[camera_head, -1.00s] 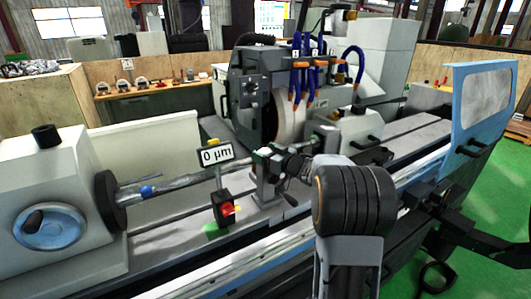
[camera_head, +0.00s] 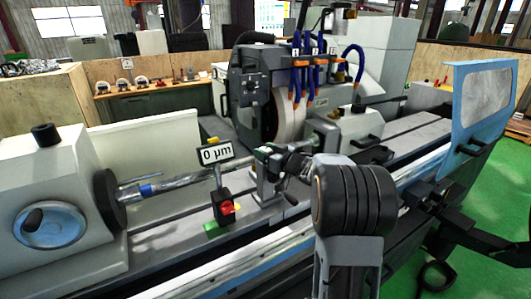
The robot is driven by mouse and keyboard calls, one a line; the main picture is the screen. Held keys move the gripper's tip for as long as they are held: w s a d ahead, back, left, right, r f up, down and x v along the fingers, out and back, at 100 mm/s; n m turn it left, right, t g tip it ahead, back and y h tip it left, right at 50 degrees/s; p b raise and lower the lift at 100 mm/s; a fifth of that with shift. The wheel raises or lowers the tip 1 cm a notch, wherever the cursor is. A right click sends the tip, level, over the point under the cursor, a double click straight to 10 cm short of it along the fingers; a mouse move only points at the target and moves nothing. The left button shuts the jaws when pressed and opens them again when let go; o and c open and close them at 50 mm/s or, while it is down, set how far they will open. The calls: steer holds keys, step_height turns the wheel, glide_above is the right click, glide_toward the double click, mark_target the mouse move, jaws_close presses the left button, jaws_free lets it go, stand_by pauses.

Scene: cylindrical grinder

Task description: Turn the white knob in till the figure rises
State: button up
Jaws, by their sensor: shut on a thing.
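The sign with the figure (camera_head: 215,154) reads "0 µm" and stands on a post above the bed. A grey upright fixture (camera_head: 265,178) stands to its right, beside the workpiece line. My gripper (camera_head: 282,162) is at the right side of this fixture's top, small and dark, partly behind my large black arm joint. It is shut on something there. The white knob cannot be made out; the jaws and wrist appear to cover it.
The headstock (camera_head: 45,175) with a blue handwheel is at left, holding a shiny workpiece (camera_head: 170,184) with a blue band. A small black box with a red part (camera_head: 226,208) stands below the sign. The grinding wheel (camera_head: 290,115) and several hoses are behind.

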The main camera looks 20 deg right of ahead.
steer(key=shift+f+h, duration=0.1)
steer(key=shift+h, duration=0.2)
steer(key=m+h+b, duration=0.1)
steer(key=m+t+h+b, duration=0.1)
steer(key=h+b, duration=0.1)
steer(key=shift+a+f, duration=0.1)
steer(key=shift+f, duration=0.15)
steer(key=m+h+b, duration=0.2)
steer(key=b, duration=0.2)
steer(key=shift+t+h, duration=0.3)
steer(key=shift+h, duration=0.1)
steer(key=m+h+b, duration=0.1)
steer(key=h+b, duration=0.1)
steer(key=b, duration=0.2)
steer(key=shift+f+m, duration=0.1)
steer(key=shift+m, duration=0.2)
steer(key=shift+h+b, duration=0.3)
steer(key=shift+b, duration=0.5)
steer(key=shift+m+h+b, duration=0.4)
steer(key=shift+h+b, duration=0.1)
steer(key=shift+b, duration=0.4)
steer(key=shift+r+h+b, duration=0.3)
steer(key=shift+r+b, duration=0.1)
steer(key=shift+b, duration=0.05)
steer(key=o, duration=0.9)
